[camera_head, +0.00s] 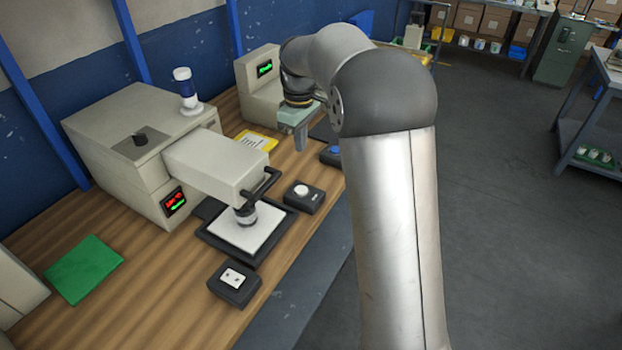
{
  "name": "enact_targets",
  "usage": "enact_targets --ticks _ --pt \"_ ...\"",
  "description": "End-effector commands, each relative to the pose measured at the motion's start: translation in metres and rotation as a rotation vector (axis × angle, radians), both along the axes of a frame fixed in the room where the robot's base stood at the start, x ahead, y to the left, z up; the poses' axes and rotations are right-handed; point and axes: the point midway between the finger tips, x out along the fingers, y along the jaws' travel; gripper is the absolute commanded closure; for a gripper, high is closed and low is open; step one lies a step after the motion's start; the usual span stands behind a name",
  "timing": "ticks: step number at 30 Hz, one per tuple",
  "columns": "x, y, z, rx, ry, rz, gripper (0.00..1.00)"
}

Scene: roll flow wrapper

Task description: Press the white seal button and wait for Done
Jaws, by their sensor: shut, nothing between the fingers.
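A round white button (301,189) sits on a small black box at the bench's front edge, right of the sealing machine. My gripper (300,147) points down above and behind this button, apart from it in the picture; its fingers are shut and empty. The machine (130,150) is a beige box with an arm reaching over a white pad in a black frame (245,232). Its small display (174,201) shows red and green marks, too small to read. My arm hides part of the bench to the right.
A black box with a white two-dot plate (233,279) stands at the front. A green sheet (85,268) lies left. A yellow card (257,141) lies behind the machine arm. A second beige unit with a green display (265,69) stands behind. A blue button (332,151) is partly hidden.

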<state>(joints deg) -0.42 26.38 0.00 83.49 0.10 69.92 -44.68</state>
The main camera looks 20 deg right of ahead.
Motion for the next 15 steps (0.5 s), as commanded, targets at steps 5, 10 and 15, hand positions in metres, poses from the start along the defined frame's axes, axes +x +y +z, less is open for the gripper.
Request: enact_targets --ticks 5,10,15 --pt "0.0047 0.0000 -0.0044 0.000 -0.001 0.013 1.00" --pt "0.0043 0.0000 -0.0038 0.000 -0.001 0.011 1.00" --pt "0.0041 0.0001 -0.0099 0.000 0.000 0.011 1.00"
